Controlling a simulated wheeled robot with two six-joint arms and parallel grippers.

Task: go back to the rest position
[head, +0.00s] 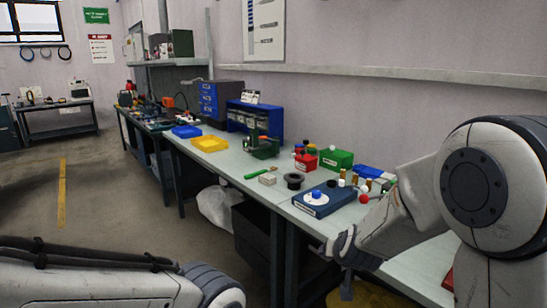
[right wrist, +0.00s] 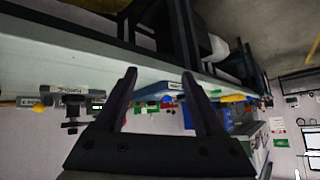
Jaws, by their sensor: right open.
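My right arm (head: 470,180) reaches in from the right over the near part of the workbench (head: 405,265). Its gripper (right wrist: 159,75) shows in the right wrist view with two dark fingers apart and nothing between them. The fingers are not clear in the head view. My left arm (head: 90,285) lies low across the bottom left, and its gripper is out of view.
A green box (head: 336,160), red box (head: 305,162), black ring-shaped part (head: 293,181) and several small bottles stand on the bench. A yellow tray (head: 209,144) and blue bin rack (head: 255,122) are farther back. The floor left of the bench is clear.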

